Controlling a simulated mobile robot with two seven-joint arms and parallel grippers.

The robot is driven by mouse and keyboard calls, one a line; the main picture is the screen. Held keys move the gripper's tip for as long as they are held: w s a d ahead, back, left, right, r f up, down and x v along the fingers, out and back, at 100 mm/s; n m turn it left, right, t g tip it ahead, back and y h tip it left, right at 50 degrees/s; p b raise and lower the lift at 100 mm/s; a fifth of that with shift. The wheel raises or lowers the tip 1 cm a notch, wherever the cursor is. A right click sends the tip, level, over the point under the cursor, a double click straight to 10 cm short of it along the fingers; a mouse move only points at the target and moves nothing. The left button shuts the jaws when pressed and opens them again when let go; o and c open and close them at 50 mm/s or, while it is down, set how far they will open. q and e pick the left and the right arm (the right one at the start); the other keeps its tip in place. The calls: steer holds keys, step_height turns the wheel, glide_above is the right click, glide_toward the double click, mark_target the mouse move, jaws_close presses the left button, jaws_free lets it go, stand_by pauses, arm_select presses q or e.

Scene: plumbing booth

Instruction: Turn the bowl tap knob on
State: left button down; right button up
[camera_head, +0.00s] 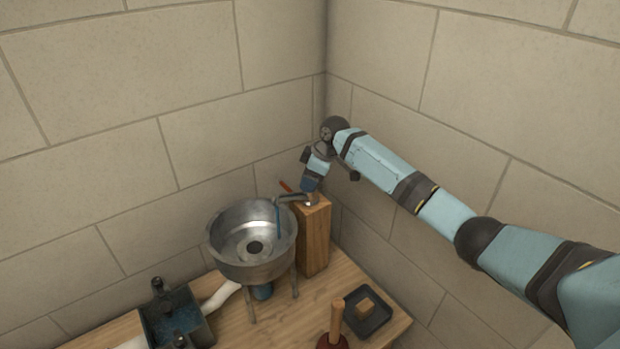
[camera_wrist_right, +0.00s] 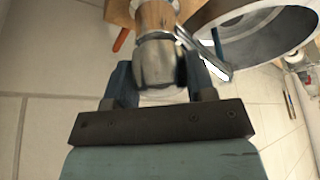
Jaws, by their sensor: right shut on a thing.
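The metal bowl (camera_head: 234,262) stands on thin legs on the wooden table. A tap (camera_head: 290,197) sits on top of a wooden post (camera_head: 314,245) just right of the bowl, its spout reaching over the rim. My right gripper (camera_head: 311,190) is at the top of the post. In the right wrist view its blue fingers lie on both sides of the grey metal tap knob (camera_wrist_right: 158,65), and the gripper is shut on it. A thin blue strip (camera_head: 278,220) hangs by the spout; I cannot tell whether it is water or a part. My left gripper is out of view.
An orange-red stick (camera_head: 286,187) shows behind the tap. A dark box (camera_head: 172,312) and a white pipe (camera_head: 220,296) are left of the bowl. A black tray (camera_head: 380,318) with a wooden cube and a plunger (camera_head: 336,322) are at the front right. Walls meet close behind the post.

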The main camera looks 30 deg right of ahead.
steer(key=shift+n, duration=0.6)
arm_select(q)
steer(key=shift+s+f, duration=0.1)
arm_select(e)
steer(key=o, duration=0.9)
steer(key=shift+g, duration=0.3)
steer(key=v, duration=1.2)
steer(key=shift+d, duration=0.15)
steer(key=shift+s+f, duration=0.1)
